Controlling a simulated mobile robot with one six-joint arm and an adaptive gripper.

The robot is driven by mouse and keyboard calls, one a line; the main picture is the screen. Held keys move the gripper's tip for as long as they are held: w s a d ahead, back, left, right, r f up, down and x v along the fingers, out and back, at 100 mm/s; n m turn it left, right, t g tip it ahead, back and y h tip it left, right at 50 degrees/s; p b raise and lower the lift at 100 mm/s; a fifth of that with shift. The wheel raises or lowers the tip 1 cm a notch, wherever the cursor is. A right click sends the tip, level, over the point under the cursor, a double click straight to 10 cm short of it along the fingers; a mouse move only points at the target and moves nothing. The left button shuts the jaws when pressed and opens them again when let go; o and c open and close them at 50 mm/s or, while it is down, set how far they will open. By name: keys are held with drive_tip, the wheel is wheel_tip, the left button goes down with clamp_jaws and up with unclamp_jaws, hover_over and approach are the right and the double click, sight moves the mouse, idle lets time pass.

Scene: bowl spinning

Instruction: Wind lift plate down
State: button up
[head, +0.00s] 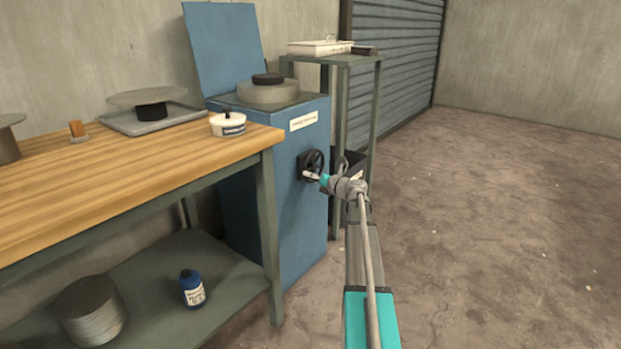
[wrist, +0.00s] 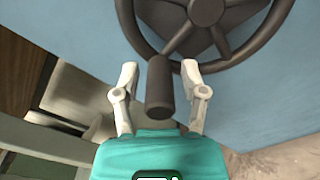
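A blue cabinet (head: 282,200) stands in the middle of the head view with its lid raised. A round grey plate with a dark block on it (head: 268,90) sits in the top opening. A dark handwheel (head: 313,160) is on the cabinet's right-hand face; in the wrist view the wheel (wrist: 225,58) fills the top, with a dark crank handle (wrist: 160,88) pointing toward me. My gripper (wrist: 160,72) is open, one finger on each side of the handle, with gaps showing on both sides. In the head view my gripper (head: 311,175) is at the wheel.
A wooden workbench (head: 120,165) stands left of the cabinet, holding a white tub (head: 228,123) and a tray with a disc (head: 151,118). A blue bottle (head: 192,289) is on its lower shelf. A metal stand (head: 376,75) is close behind. The floor at right is clear.

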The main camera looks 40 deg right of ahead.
clamp_jaws()
drive_tip(key=shift+f, duration=0.15)
